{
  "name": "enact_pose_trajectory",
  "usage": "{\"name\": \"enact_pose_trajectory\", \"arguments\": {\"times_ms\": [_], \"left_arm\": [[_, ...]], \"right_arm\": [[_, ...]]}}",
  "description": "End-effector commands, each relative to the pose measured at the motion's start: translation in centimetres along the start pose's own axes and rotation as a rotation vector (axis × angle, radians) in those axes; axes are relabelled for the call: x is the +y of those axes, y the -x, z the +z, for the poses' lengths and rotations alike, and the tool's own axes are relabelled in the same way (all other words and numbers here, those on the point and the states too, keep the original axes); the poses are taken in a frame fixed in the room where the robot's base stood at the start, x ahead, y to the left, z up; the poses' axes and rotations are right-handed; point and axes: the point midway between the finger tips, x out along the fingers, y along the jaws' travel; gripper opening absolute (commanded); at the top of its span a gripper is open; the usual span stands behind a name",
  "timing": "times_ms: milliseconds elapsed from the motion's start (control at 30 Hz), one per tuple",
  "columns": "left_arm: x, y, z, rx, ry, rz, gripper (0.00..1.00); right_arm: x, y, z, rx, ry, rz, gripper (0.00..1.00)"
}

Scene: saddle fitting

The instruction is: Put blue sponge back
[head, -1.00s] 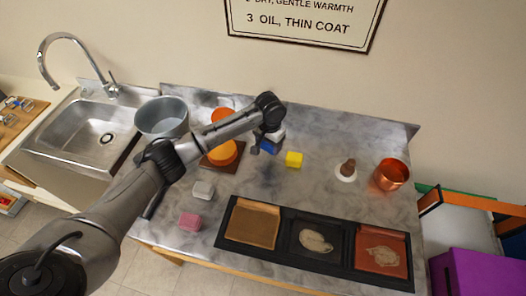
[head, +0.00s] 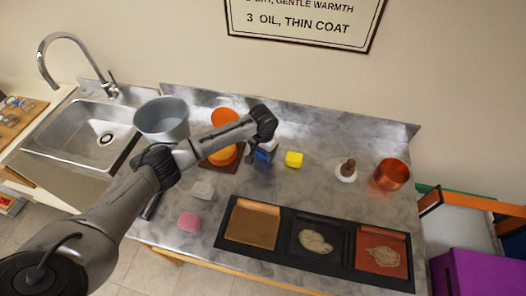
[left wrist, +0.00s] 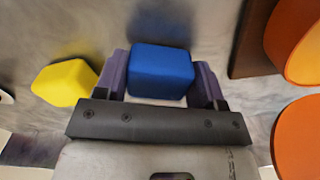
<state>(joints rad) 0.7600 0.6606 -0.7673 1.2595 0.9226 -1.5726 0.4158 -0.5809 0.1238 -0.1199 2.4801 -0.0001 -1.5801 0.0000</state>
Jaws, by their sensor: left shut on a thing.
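The blue sponge (left wrist: 161,71) is a small block between the two fingers of my left gripper (left wrist: 163,82) in the left wrist view. The gripper is shut on it. In the head view the left gripper (head: 264,154) and the blue sponge (head: 268,146) are low over the worktop, left of the yellow sponge. I cannot tell whether the sponge touches the worktop. The yellow sponge (head: 294,159) lies on the worktop; it also shows in the left wrist view (left wrist: 65,82). A pink sponge (head: 189,221) and a whitish sponge (head: 203,190) lie nearer the front left. My right gripper is not in view.
Orange round things (head: 222,152) stand on a brown board left of the gripper. A grey pot (head: 162,119) stands beside the sink (head: 88,135). A black tray (head: 284,232) with three sections lies in front. A copper cup (head: 391,174) and a brush on a white dish (head: 346,172) stand right.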

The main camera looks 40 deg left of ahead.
Motion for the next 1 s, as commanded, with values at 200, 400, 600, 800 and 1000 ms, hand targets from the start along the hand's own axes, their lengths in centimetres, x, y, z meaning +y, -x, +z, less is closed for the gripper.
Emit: {"name": "enact_pose_trajectory", "arguments": {"times_ms": [200,400,600,800,1000], "left_arm": [[0.0,-0.3,0.0,0.001,-0.001,0.001,0.69],[0.0,-0.3,0.0,0.0,0.0,0.0,0.88],[0.0,-0.3,0.0,0.0,0.0,0.0,0.89],[0.0,0.9,-0.1,0.002,0.0,0.001,0.89],[0.0,4.5,-0.1,0.003,-0.001,0.002,0.89]], "right_arm": [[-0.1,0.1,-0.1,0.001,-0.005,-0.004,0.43],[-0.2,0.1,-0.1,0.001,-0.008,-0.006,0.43],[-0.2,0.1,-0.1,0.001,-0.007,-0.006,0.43],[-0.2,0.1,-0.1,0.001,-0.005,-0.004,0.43],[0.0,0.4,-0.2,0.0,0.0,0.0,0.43]]}}
